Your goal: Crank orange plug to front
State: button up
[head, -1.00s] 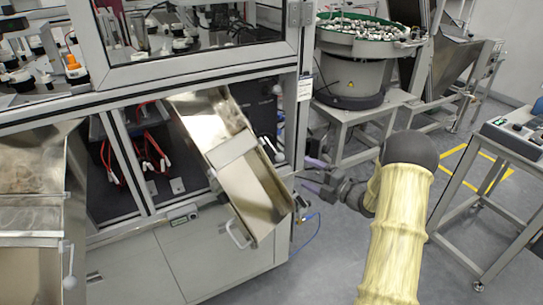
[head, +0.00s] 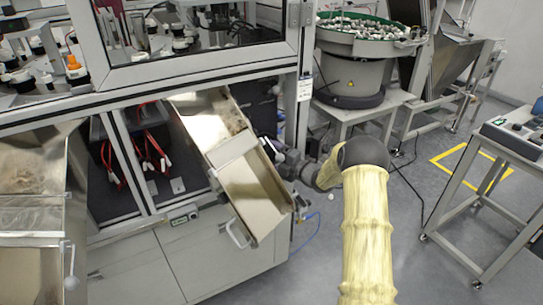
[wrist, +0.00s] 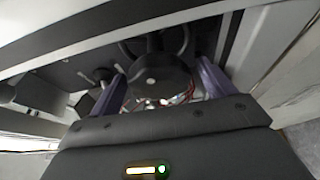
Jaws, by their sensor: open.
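The orange plug (head: 73,63) stands upright on a pale holder inside the machine at the upper left of the head view. My gripper (head: 284,160) is far from it, at the right end of the machine's lower opening, beside the steel chute. The chute partly hides the fingers there. In the wrist view my gripper (wrist: 162,72) is open, with a purple finger on each side. A dark round part (wrist: 160,80), which may be the crank's hub, shows between and beyond the fingers. I cannot tell whether they touch it.
The tilted steel chute (head: 252,190) is close left of my gripper. The machine's upright post (head: 299,120) is close by on the right. A bowl feeder (head: 350,75) stands behind on a bench. Floor at the right is free up to a wheeled table (head: 490,200).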

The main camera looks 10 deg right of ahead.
jog(key=shift+w+a, duration=0.1)
jog(key=c, duration=1)
jog(key=m+t+b, duration=0.1)
jog(key=m+b, duration=0.1)
jog(key=m, duration=0.1)
jog(key=shift+f+y+b, duration=0.2)
jog(key=shift+y+b, duration=0.1)
jog(key=shift+b, duration=0.1)
jog(key=shift+r+m+t+b, duration=0.1)
jog(key=shift+m+t+b, duration=0.5)
jog(key=shift+m, duration=0.75)
jog(key=shift+m+t+b, duration=0.6)
jog(key=shift+m, duration=0.75)
jog(key=o, duration=1)
jog(key=shift+r, duration=0.1)
